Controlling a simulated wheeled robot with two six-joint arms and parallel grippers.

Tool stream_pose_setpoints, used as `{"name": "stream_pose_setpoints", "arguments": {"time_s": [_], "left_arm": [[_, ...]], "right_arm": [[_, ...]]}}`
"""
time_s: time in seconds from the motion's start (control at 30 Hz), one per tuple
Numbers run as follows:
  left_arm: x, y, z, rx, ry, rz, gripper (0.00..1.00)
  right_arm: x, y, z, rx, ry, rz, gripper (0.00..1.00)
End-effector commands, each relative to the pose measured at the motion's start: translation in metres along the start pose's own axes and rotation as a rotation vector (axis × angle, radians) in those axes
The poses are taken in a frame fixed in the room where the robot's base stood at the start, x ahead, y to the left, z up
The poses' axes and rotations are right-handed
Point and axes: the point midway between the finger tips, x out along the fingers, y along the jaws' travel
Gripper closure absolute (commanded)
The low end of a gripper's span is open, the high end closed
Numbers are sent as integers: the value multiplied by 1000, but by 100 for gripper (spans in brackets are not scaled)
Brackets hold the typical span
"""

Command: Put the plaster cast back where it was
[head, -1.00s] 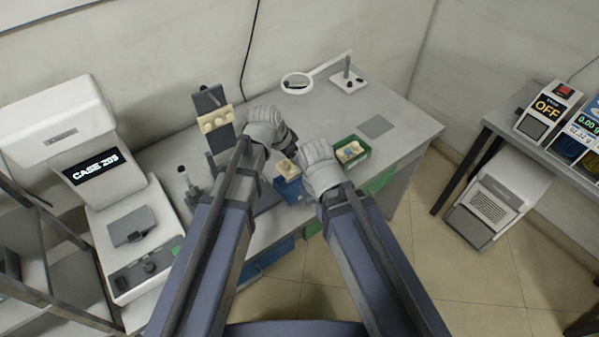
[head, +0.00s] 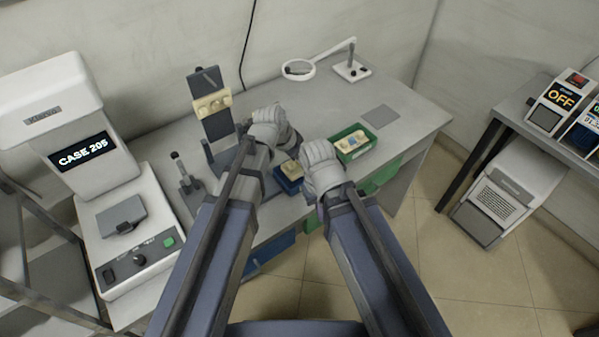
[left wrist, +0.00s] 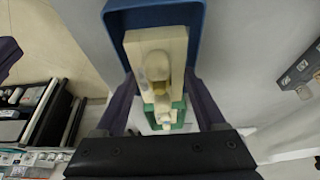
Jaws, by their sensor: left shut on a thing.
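A cream plaster cast (head: 292,169) with tooth-like bumps shows at the blue tray (head: 288,185), between my two hands. In the left wrist view the cast (left wrist: 158,42) is framed by the blue tray's wall (left wrist: 196,40). My left gripper (left wrist: 168,105) is shut on this cast. Whether the cast rests on the tray floor is unclear. In the head view the left fingertips are hidden beyond the hand. My right gripper (head: 318,170) is just right of the blue tray; its fingers are hidden. Another cream cast (head: 212,104) sits on a dark upright stand (head: 217,125).
A green tray (head: 358,154) with cream pieces is at right of the blue tray. A magnifier (head: 298,69) and lamp-like stand (head: 351,70) are at the back. A white machine reading CASE 205 (head: 82,152) stands left.

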Motion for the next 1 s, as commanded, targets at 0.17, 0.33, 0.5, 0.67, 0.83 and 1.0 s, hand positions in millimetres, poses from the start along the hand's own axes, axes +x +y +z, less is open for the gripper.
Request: {"name": "stream_pose_setpoints", "arguments": {"time_s": [0.17,0.33,0.5,0.67,0.83,1.0], "left_arm": [[11,0,5,0,0,0,100],[31,0,13,0,0,0,100],[34,0,14,0,0,0,100],[33,0,14,0,0,0,100],[38,0,16,0,0,0,100],[36,0,15,0,0,0,15]], "right_arm": [[12,-1,-1,0,0,0,100],[34,-3,-2,0,0,0,100],[37,-4,-2,0,0,0,100],[36,-3,-2,0,0,0,100],[41,-4,-2,0,0,0,100],[39,-4,-2,0,0,0,100]]}}
